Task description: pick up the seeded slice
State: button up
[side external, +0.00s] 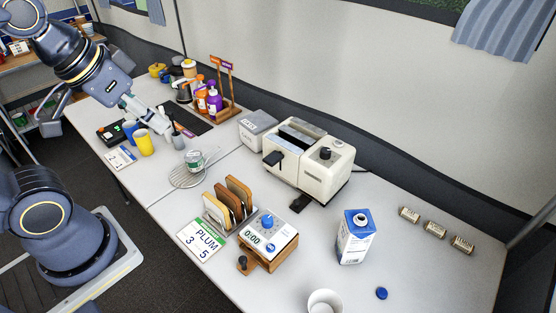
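Several bread slices stand upright in a rack near the front edge of the table, left of a timer box. The rear slice (239,188) is brown, the middle slice (228,201) is also brown, and the front one (214,211) looks paler. I cannot make out seeds on any of them, so I cannot tell which is the seeded slice. My gripper (166,129) is up and to the left of the rack, well apart from it, over the far part of the table near the cups. It is too small to tell whether its fingers are open.
A yellow cup (145,146) and a blue cup (130,129) stand near my gripper. A milk carton (356,238) stands farther right.

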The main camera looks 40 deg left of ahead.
jog(key=n+g+y, duration=0.1)
jog(key=n+g, duration=0.5)
jog(key=n, duration=1.2)
send_over(238, 182)
jog(key=f, duration=2.6)
jog(key=shift+d+f, duration=0.15)
jog(key=shift+d, duration=0.15)
jog(key=shift+a+f, duration=0.2)
jog(key=shift+f, duration=1.2)
jog(key=shift+a+f, duration=0.15)
jog(key=shift+f, duration=1.25)
jog(key=shift+f, duration=0.25)
